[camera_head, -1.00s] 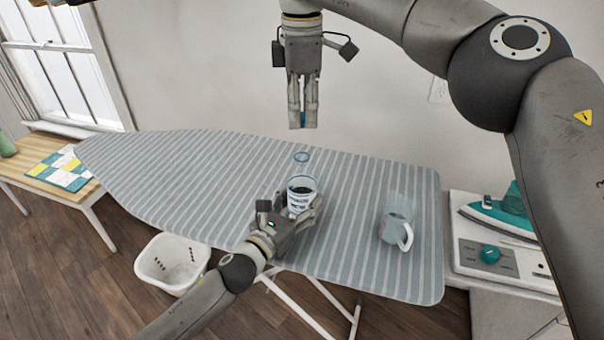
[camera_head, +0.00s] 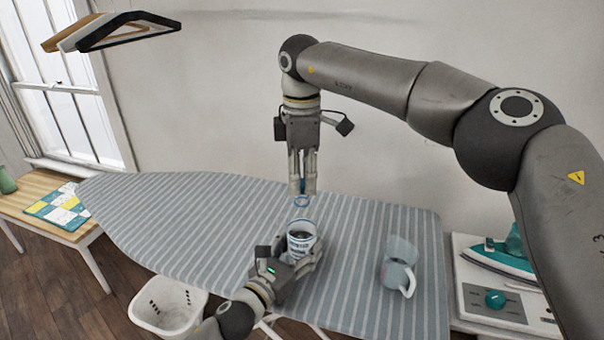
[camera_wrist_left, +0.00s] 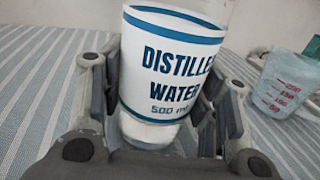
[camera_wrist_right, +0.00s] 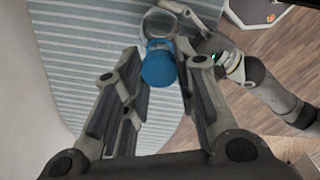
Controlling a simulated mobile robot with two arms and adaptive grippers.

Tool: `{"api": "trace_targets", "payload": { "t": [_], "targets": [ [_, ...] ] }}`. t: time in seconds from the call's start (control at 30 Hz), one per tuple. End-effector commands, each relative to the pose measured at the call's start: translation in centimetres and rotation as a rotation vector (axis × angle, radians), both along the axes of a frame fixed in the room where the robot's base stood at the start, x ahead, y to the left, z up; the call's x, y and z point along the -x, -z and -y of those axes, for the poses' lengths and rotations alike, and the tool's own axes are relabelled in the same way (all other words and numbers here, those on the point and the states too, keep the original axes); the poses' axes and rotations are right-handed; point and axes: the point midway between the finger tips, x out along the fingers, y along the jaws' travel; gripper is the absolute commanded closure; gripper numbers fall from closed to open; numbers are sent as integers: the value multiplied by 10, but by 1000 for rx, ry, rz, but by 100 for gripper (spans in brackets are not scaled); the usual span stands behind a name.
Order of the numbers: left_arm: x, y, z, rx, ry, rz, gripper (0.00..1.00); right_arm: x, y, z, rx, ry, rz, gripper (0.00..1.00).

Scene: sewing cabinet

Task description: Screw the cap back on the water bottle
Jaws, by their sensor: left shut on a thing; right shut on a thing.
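The water bottle (camera_head: 301,240) stands upright on the ironing board. Its white label with blue bands reads "DISTILLED WATER 500 ml" in the left wrist view (camera_wrist_left: 168,75). My left gripper (camera_head: 300,262) is shut around its lower part. The bottle's clear upper part ends in a blue ring (camera_head: 302,201). My right gripper (camera_head: 303,192) points straight down above the bottle, shut on the blue cap (camera_wrist_right: 159,68). In the right wrist view the cap sits between the fingertips, with the clear bottle just beyond it. I cannot tell whether the cap touches the bottle.
A measuring jug (camera_head: 398,272) stands on the striped ironing board (camera_head: 190,215), right of the bottle. A teal iron (camera_head: 502,257) is further right. A white basket (camera_head: 168,306) and a side table (camera_head: 22,207) are left. Hangers (camera_head: 125,28) are at upper left.

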Motion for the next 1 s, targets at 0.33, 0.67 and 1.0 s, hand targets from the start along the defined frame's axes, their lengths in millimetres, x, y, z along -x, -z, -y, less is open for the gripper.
{"api": "trace_targets", "payload": {
  "t": [0.33,0.67,1.0],
  "targets": [
    [0,0,0,1,0,-1,87,0,12,0,0,-2,-1,80],
    [0,0,0,1,0,-1,87,0,11,0,0,-2,0,80],
    [0,0,0,1,0,-1,87,0,17,0,1,-3,0,80]
  ]
}}
